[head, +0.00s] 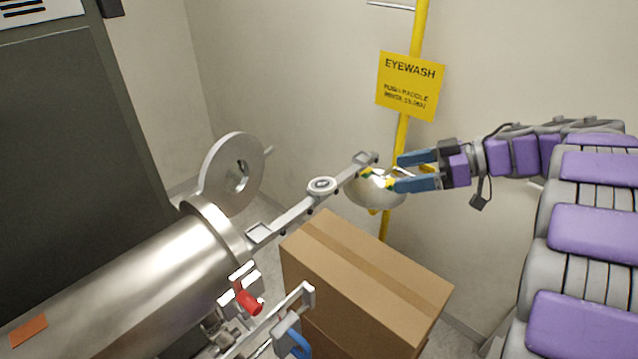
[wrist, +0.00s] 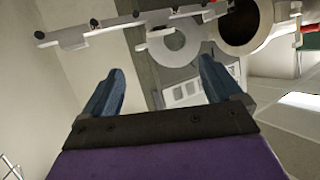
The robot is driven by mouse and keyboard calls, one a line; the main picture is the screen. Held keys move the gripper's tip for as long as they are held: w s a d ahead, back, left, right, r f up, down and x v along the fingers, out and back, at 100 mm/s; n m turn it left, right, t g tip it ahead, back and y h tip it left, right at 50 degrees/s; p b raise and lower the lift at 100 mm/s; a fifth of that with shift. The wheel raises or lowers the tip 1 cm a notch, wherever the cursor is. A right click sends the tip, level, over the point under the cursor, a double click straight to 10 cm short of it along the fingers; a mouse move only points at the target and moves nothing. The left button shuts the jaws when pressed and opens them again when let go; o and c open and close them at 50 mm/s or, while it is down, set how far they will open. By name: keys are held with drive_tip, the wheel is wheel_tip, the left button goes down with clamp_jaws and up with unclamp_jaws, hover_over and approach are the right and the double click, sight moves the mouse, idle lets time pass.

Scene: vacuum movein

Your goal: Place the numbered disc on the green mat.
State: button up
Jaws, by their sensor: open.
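A small round disc (head: 321,185), pale with a dark ring, sits about midway along a metal rail (head: 295,213) in the head view. I cannot read a number on it. My gripper (head: 398,173) is open and empty, to the right of the rail's far end and apart from the disc. Its two blue fingers point left. In the wrist view my gripper (wrist: 161,68) shows spread fingers with nothing between them, and the rail (wrist: 125,22) crosses above them. I cannot make out a green mat for certain.
A steel cylinder (head: 140,290) with a round open door (head: 232,172) stands at the left. A cardboard box (head: 365,280) is below the rail. An eyewash bowl (head: 375,192) and yellow pipe (head: 402,140) are behind my fingers. A red-handled clamp (head: 249,301) sits near the cylinder.

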sight(328, 184)
drive_tip(key=x, duration=1.7)
drive_tip(key=shift+a+r, duration=0.2)
drive_tip(key=shift+a, duration=0.05)
drive_tip(key=shift+d, duration=0.25)
drive_tip(key=c, duration=1.3)
drive_tip(key=shift+r, duration=0.2)
